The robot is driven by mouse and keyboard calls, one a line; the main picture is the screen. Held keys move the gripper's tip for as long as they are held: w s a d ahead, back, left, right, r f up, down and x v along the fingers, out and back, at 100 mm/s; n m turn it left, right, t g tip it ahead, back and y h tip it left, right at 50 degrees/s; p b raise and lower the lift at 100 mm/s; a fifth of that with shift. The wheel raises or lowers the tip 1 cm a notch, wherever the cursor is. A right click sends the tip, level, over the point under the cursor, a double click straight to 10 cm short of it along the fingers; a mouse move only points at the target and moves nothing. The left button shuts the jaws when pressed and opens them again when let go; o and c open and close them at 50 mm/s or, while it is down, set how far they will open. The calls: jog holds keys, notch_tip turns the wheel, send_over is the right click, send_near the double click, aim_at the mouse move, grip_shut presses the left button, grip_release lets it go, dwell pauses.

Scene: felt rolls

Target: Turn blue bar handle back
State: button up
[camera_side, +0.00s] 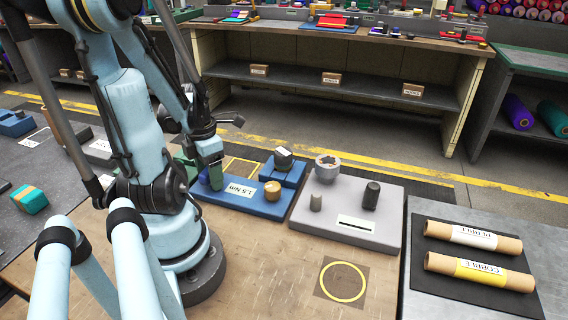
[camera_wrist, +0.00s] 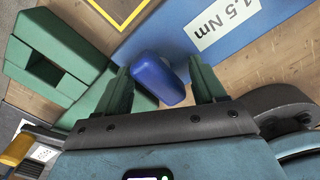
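The blue bar handle (camera_wrist: 158,80) shows in the wrist view between the two green fingers of my gripper (camera_wrist: 165,88), lying tilted across the gap. The fingers are apart, one on each side of it; the left finger is very close to the bar, and I cannot tell whether it touches. A blue base plate (camera_side: 240,196) with a "1.5 Nm" label lies beside the handle; the plate also shows in the wrist view (camera_wrist: 165,35). In the side view my gripper (camera_side: 214,181) is low at the plate's left end and largely hides the handle.
A blue block with a dark knob (camera_side: 283,158) and a brass knob (camera_side: 272,190) stand on the plate's right. A grey plate (camera_side: 348,225) with posts lies further right. A green block (camera_wrist: 50,55) is left of my fingers. The bench front around the yellow ring (camera_side: 343,282) is clear.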

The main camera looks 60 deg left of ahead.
jog(key=shift+r, duration=0.15)
jog(key=shift+r, duration=2.35)
jog(key=w+m, duration=0.1)
jog(key=m, duration=0.1)
jog(key=w+d+m, duration=0.1)
jog(key=w+m, duration=0.1)
jog(key=m, duration=0.1)
jog(key=w+d+r+m+y, duration=0.1)
jog(key=w+m, duration=0.1)
jog(key=shift+w+m+t, duration=0.1)
jog(key=shift+m+t, duration=0.3)
jog(key=w+d+r+m+t, duration=0.1)
jog(key=w+d+m, duration=0.3)
jog(key=m, duration=0.6)
jog(key=w+d+r+m+t, duration=0.2)
jog(key=w+d+m+t, duration=0.1)
jog(key=d+m, duration=0.5)
jog(key=w+d+r+m+t+h, duration=0.1)
jog(key=w+d+m, duration=0.5)
jog(key=m, duration=0.7)
jog(key=shift+d+r+t, duration=0.4)
jog(key=shift+r+t, duration=0.3)
